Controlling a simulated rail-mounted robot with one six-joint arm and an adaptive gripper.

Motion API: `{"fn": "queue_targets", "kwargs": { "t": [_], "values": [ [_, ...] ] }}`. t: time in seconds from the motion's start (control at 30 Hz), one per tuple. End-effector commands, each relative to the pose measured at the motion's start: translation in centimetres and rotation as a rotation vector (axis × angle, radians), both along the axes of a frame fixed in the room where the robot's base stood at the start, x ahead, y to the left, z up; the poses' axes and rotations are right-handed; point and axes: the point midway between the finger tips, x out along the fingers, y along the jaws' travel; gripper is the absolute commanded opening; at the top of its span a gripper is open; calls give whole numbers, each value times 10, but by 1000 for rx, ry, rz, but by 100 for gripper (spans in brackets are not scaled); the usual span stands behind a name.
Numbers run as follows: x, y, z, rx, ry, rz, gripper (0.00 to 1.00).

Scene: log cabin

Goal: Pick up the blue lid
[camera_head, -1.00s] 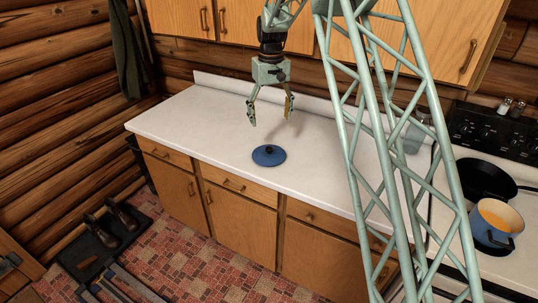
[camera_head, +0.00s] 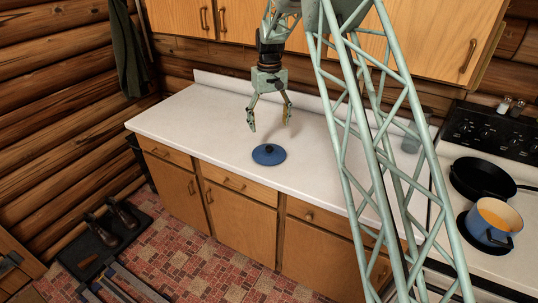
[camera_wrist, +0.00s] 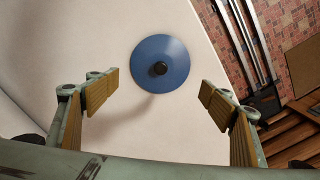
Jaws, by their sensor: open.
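The blue lid (camera_head: 268,155) is round with a dark knob in its middle. It lies flat on the white countertop (camera_head: 190,108) near the front edge. My gripper (camera_head: 269,128) is open and empty, above the countertop and a little behind the lid, with its fingers pointing down. In the wrist view the lid (camera_wrist: 160,62) lies ahead of the gap between the two open fingers (camera_wrist: 158,98). The fingers are apart from the lid.
A clear container (camera_head: 412,137) stands on the countertop beside the stove. Wooden cabinets (camera_head: 265,18) hang above. The countertop left of the lid is clear.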

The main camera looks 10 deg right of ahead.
Motion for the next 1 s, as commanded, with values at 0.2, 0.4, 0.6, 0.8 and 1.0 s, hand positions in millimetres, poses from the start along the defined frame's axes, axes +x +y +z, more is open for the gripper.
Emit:
{"fn": "queue_targets", "kwargs": {
  "t": [0.2, 0.4, 0.6, 0.8, 1.0],
  "values": [
    [-1, 0, -25, 0, 2, 0, 74],
    [-1, 0, -51, 0, 1, 0, 74],
    [-1, 0, -72, 0, 1, 0, 74],
    [0, 0, -77, 0, 0, 0, 74],
    [0, 0, -78, 0, 0, 0, 74]
  ]
}}
